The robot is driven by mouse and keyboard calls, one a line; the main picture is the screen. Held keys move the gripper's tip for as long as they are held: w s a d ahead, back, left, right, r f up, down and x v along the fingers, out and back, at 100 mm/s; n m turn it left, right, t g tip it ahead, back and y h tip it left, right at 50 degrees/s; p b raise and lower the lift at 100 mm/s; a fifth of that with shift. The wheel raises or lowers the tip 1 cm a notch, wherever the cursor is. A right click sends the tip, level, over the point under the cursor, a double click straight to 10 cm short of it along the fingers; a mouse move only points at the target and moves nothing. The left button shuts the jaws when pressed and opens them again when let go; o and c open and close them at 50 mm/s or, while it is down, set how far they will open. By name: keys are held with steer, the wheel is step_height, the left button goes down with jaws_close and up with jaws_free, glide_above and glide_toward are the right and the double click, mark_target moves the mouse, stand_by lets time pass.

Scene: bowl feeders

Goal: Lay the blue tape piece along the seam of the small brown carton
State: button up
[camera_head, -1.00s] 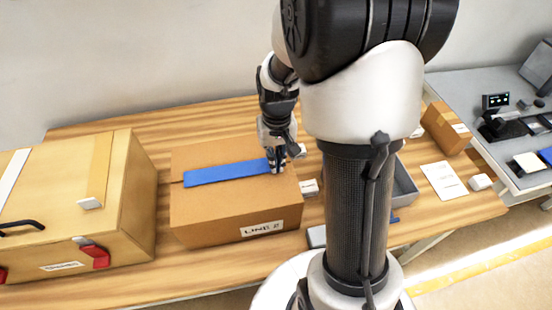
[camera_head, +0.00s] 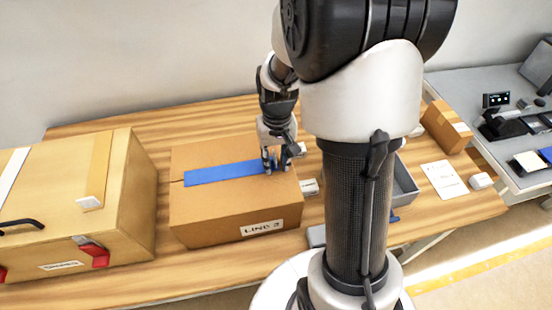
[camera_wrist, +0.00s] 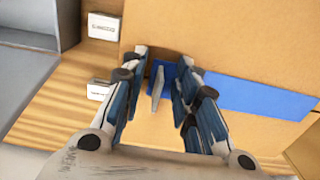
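The brown carton (camera_head: 225,213), labelled on its front, stands in the middle of the table. The blue tape piece (camera_head: 220,173) lies flat on its top along the seam, which shows as a dark line at the tape's left end. In the wrist view the tape (camera_wrist: 250,96) runs right from between my fingers. My gripper (camera_head: 275,165) is low over the tape's right end, with its fingers spread. In the wrist view my gripper (camera_wrist: 160,95) straddles a thin grey upright tab (camera_wrist: 158,88) at the tape's end, with gaps on both sides. Part of the tape is hidden behind the fingers.
A larger tan box (camera_head: 135,195) with red latches stands close on the left. A grey bin (camera_head: 404,185), a smaller brown box (camera_head: 447,128) and a white sheet (camera_head: 444,180) are on the right. Small white labelled blocks (camera_wrist: 102,26) lie beside the carton.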

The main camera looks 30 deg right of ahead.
steer(key=shift+r, duration=0.15)
step_height(320, 180, up, 12)
stand_by(0.5)
stand_by(0.4)
steer(key=s+a+r+n+t, duration=0.1)
steer(key=s+a+r+t, duration=0.1)
steer(key=s+a, duration=0.3)
steer(key=s+a+r+n+t, duration=0.2)
steer(key=s+a+r, duration=0.2)
steer(key=s, duration=0.7)
steer(key=shift+s+a+n+t, duration=0.2)
steer(key=shift+a+n+t, duration=0.15)
steer(key=shift+a, duration=0.65)
